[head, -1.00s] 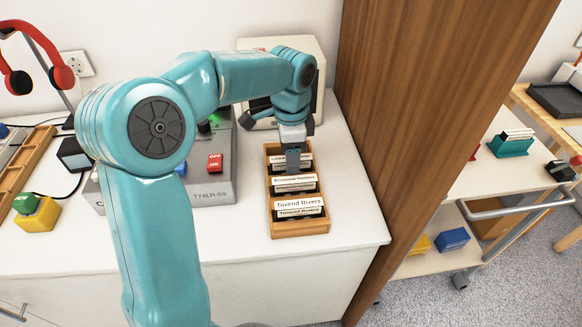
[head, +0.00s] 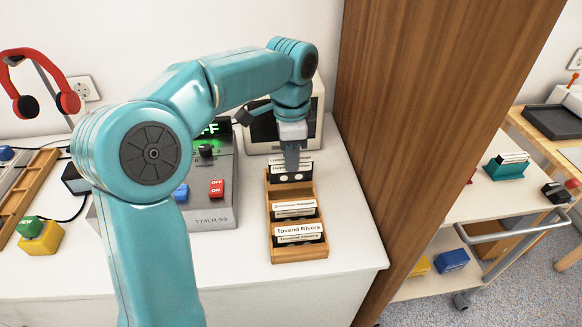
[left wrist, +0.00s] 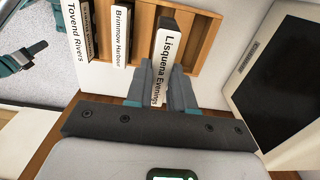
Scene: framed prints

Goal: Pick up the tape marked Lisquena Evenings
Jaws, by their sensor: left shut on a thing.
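The tape marked Lisquena Evenings (left wrist: 163,68) is between the fingers of my left gripper (left wrist: 160,85) in the left wrist view, its label facing the camera. In the head view my left gripper (head: 291,160) is shut on this tape (head: 290,174) and holds it upright at the far end of the wooden box (head: 299,253), apparently raised above the other tapes. The tapes Brimmow Harbour (left wrist: 122,38) and Tovend Rivers (head: 298,232) stand in the box towards the near end. My right gripper is in neither view now.
A grey device (head: 215,205) with a red switch stands left of the box. A screen unit (head: 265,128) stands behind it. A wooden panel (head: 395,120) rises on the right, with a cart (head: 440,215) beyond. The counter in front of the box is clear.

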